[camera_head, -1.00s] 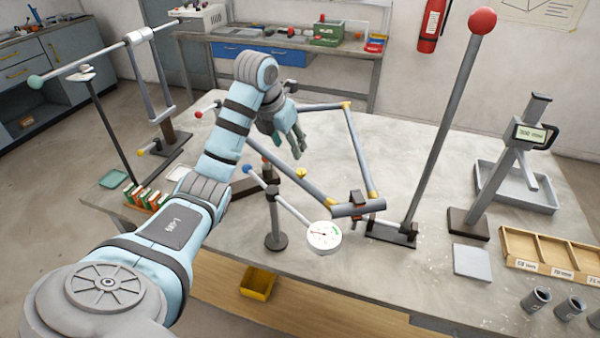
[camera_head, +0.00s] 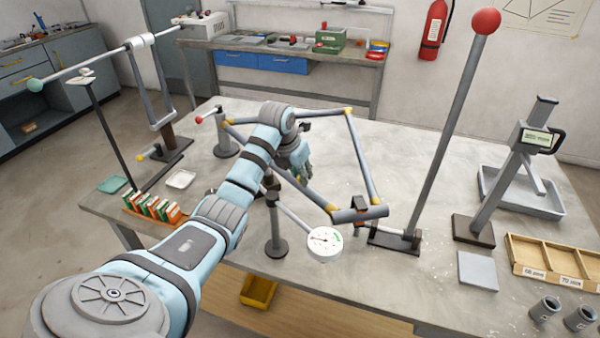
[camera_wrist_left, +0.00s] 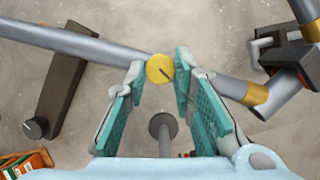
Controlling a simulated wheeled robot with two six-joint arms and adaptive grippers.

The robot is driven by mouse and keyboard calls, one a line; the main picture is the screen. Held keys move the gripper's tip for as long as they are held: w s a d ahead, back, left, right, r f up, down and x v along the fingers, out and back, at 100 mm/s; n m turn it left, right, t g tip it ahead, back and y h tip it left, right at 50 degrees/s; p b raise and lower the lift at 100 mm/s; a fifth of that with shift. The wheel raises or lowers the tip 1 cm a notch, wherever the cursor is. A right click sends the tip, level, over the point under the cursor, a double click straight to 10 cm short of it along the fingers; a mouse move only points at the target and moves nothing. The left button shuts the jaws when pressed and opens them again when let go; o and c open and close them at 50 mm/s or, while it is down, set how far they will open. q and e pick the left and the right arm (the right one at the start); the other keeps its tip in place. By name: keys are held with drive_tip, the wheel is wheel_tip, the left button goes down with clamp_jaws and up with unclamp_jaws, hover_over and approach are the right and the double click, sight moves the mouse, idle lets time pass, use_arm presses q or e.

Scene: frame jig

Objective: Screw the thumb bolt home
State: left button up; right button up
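The yellow thumb bolt (camera_wrist_left: 160,69) shows its round slotted head on the grey tube in the left wrist view. My left gripper (camera_wrist_left: 160,60) is open, with one teal-padded finger on each side of the bolt head and a gap showing at both sides. Whether the pads reach down to the bolt's height is hard to tell. In the head view the left gripper (camera_head: 303,172) points down over the near tube of the grey frame (camera_head: 361,160), and it hides the bolt. My right gripper is in neither view.
A dial gauge (camera_head: 324,243) on a stand is close in front of the gripper. A tall post with a red ball (camera_head: 484,21) rises right of the frame. A digital gauge stand (camera_head: 537,138) and a wooden tray (camera_head: 552,260) are further right. The table between is mostly clear.

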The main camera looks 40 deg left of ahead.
use_arm(q)
drive_tip(key=shift+m, duration=0.4)
clamp_jaws()
drive_tip(key=shift+a+m+h+p, duration=0.15)
drive_tip(key=shift+m+h+p, duration=0.3)
drive_tip(key=shift+m, duration=0.35)
drive_tip(key=shift+a+m+h, duration=0.1)
drive_tip(key=shift+m+h, duration=0.65)
drive_tip(key=shift+m, duration=1.15)
drive_tip(key=shift+w, duration=0.1)
drive_tip(key=o, duration=1)
unclamp_jaws()
drive_tip(key=v, duration=1.2)
drive_tip(key=shift+w+r, duration=0.1)
drive_tip(key=shift+w, duration=0.1)
